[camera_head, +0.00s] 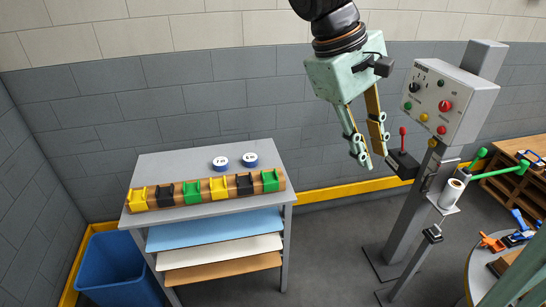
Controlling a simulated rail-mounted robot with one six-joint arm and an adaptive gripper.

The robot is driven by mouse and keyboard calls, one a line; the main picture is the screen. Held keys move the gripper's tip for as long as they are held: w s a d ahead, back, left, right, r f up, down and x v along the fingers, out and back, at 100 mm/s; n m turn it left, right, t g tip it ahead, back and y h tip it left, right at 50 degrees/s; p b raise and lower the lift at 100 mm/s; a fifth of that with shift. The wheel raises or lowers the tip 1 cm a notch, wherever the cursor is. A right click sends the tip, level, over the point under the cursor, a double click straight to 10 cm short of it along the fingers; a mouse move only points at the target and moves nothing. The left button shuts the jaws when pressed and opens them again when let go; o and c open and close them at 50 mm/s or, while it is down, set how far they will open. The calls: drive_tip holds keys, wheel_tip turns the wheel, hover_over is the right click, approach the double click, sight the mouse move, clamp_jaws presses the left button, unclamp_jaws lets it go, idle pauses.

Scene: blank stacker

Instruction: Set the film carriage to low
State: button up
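A grey mast (408,220) stands right of centre with a small carriage plate (446,203) on it. A white film roll (451,190) stands on the plate, at about mid-height of the mast. A black box with a red-knobbed lever (403,143) is on the mast's left side. The lever stands roughly upright. My gripper (373,159) is in the air left of the lever, pointing down. Its two fingers are apart and nothing shows between them. It appears close to the box in the picture, but I cannot tell the depth gap.
A control panel (440,99) with a dial and coloured buttons is above the lever. Green handles (482,167) stick out right of the mast. A grey table (175,162) with coloured holders and two tape rolls stands left. A blue bin (115,270) is beside it.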

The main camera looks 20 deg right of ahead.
drive_tip(key=w+d+f+n+g+h+p, duration=0.1)
drive_tip(key=w+d+f+n+g+h, duration=0.1)
drive_tip(key=w+d+f, duration=0.55)
drive_tip(key=w+d+f+n+g+h+p, duration=0.1)
drive_tip(key=w+d+f+g+h+p, duration=0.2)
drive_tip(key=d, duration=0.8)
drive_tip(key=w+d+f+n+h, duration=0.2)
drive_tip(key=w+d+f, duration=0.3)
drive_tip(key=w+d, duration=0.3)
drive_tip(key=w+d+f+n+h+p, duration=0.2)
drive_tip(key=w+d+f+n+h, duration=0.1)
drive_tip(key=d+f, duration=0.6)
drive_tip(key=n+t+h+p, duration=0.1)
drive_tip(key=n+h+p, duration=0.1)
drive_tip(key=n+h, duration=0.15)
approach(422, 190)
drive_tip(key=w+a+r, duration=0.1)
drive_tip(key=a+r, duration=0.2)
drive_tip(key=r, duration=0.2)
drive_tip(key=shift+w+n+y, duration=0.35)
drive_tip(key=shift+w, duration=0.05)
drive_tip(key=shift+b+x, duration=0.6)
drive_tip(key=shift+x, duration=6.25)
clamp_jaws()
